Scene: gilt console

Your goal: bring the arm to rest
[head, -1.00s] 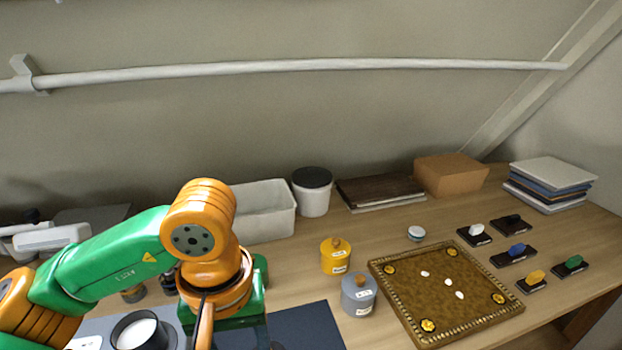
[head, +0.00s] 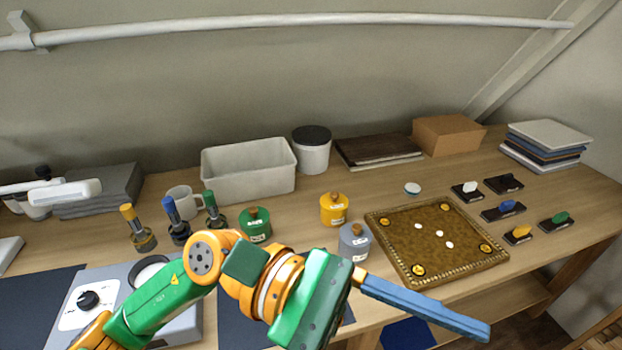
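My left arm comes in from the lower left, in green and orange. Its gripper (head: 478,328) is in front of the table, with its green body below the pots and a long blue finger-like part reaching right, past the board's near edge. I see this part edge-on, so I cannot tell whether the gripper is open or shut, and no held object can be made out. My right gripper is not in view.
Green (head: 255,225), yellow (head: 334,208) and grey (head: 354,241) lidded pots stand behind the arm. A patterned board (head: 398,230) with white pieces lies right. A hotplate-like device (head: 88,301) is under the arm. A white bin (head: 248,180) stands behind.

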